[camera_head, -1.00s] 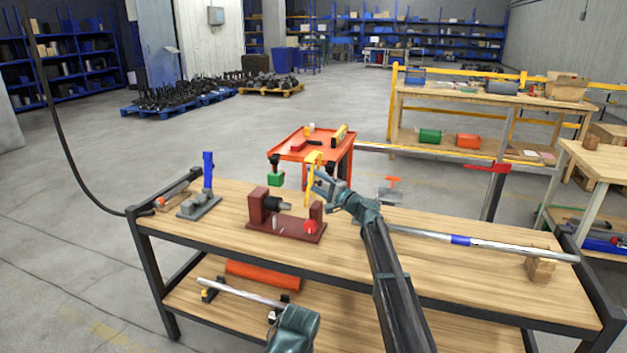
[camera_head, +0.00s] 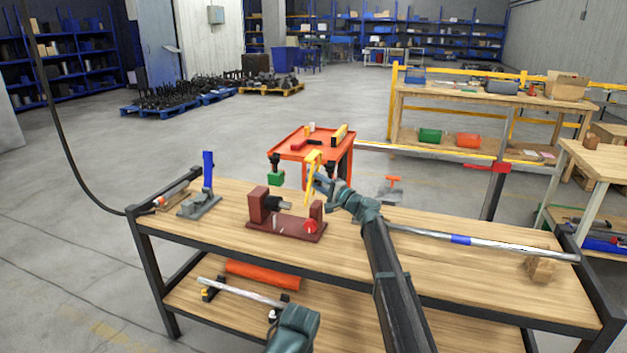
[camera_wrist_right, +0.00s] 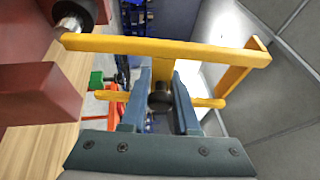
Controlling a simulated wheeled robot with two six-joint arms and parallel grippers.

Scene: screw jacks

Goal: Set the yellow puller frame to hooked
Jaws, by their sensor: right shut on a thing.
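The yellow puller frame (camera_head: 314,157) stands above the maroon fixture (camera_head: 284,229), near its right post, in the head view. It also fills the upper part of the right wrist view (camera_wrist_right: 175,47) as a long bar with a bent arm at the right end. My right gripper (camera_head: 316,182) is at the frame. In the right wrist view its two fingers (camera_wrist_right: 160,97) close around the frame's middle, where a dark round knob shows between them and a yellow crossbar sticks out both sides. The fixture carries a dark cylinder (camera_wrist_right: 75,14) beside the bar's left end.
A blue-handled clamp (camera_head: 207,170) stands left on the wooden bench. A long metal bar (camera_head: 480,243) lies right, by a wood block (camera_head: 539,268). An orange cart (camera_head: 300,148) stands behind. The bench's right front is clear.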

